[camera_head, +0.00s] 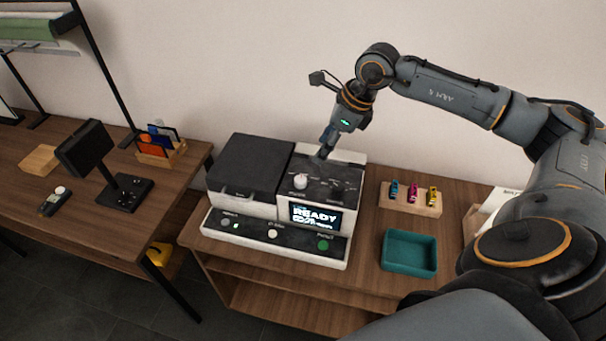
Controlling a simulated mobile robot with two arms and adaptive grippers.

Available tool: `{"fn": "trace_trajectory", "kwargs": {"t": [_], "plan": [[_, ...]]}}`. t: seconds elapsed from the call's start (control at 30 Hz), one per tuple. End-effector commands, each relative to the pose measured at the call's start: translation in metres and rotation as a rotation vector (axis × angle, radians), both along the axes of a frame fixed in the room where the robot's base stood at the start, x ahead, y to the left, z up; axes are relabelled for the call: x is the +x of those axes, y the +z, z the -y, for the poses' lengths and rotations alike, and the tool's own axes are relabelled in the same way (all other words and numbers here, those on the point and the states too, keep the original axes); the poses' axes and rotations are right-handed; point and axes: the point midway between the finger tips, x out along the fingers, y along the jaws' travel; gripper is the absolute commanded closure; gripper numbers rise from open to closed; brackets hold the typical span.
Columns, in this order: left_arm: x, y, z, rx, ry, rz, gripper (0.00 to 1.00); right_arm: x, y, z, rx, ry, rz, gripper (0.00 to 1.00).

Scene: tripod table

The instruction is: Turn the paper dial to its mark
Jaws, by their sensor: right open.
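A printer-like machine (268,234) stands on the wooden cabinet, with a dark lid at its left and a dark top panel at its right. A white round dial (300,181) sits on that panel, just above the lit screen (315,216), which reads READY. The lettering around the dial is too small to read, so its mark and setting cannot be told. My right gripper (320,157) is open and points down over the back of the top panel, behind and right of the dial and apart from it. The arm's wrist hides part of the panel's rear edge. My left gripper is not in view.
A front strip with several buttons (324,244) runs along the machine. Right of it are a wooden block with three coloured cartridges (430,210) and an empty teal tray (410,270). A separate table at left holds a dark stand (128,193) and a card holder (165,155).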

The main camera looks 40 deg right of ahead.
Motion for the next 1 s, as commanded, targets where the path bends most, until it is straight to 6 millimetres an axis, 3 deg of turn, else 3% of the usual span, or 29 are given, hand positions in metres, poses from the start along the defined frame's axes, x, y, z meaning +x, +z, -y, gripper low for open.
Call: {"fn": "trace_trajectory", "kwargs": {"t": [0.4,0.6,1.0], "plan": [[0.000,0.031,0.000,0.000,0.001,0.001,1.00,0.024,-0.076,-0.024,0.008,0.002,-0.004,0.47],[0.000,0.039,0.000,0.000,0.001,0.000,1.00,0.033,-0.104,-0.031,0.007,0.001,-0.003,0.47],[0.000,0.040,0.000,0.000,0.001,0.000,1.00,0.036,-0.117,-0.033,0.005,0.002,0.000,0.47]]}}
